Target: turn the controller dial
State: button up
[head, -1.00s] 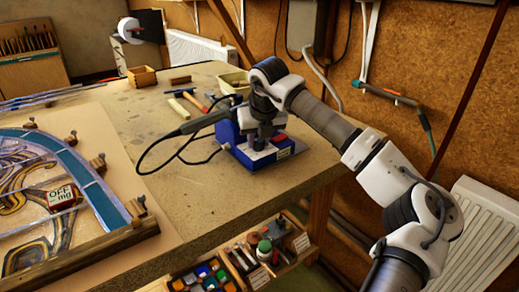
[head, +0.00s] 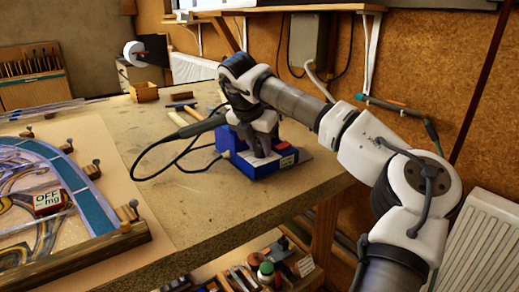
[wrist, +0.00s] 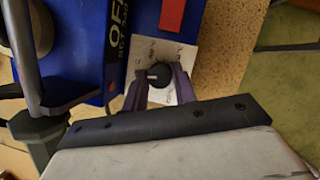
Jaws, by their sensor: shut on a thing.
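The controller is a blue box (head: 265,166) near the right edge of the workbench, with a pale label on its front. The black controller dial (wrist: 152,76), with a white mark, sits on a white scale plate (wrist: 176,52). My gripper (wrist: 158,80) is over the dial, with one finger on each side, shut on it. In the head view, my gripper (head: 262,145) reaches down onto the controller's top. The dial is hidden there.
A soldering iron (head: 203,125) with a looping black cable rests left of my gripper. The leaded panel (head: 60,190) in its wooden frame lies at the left. Hammers and a small wooden box (head: 144,92) lie behind.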

jog(key=shift+m, duration=0.3)
dwell(0.4)
jog(key=o, duration=1)
jog(key=shift+c, duration=0.2)
jog(key=shift+r, duration=0.1)
jog(key=v, duration=1.3)
jog(key=shift+a+r, duration=0.25)
jog(key=shift+s, duration=0.1)
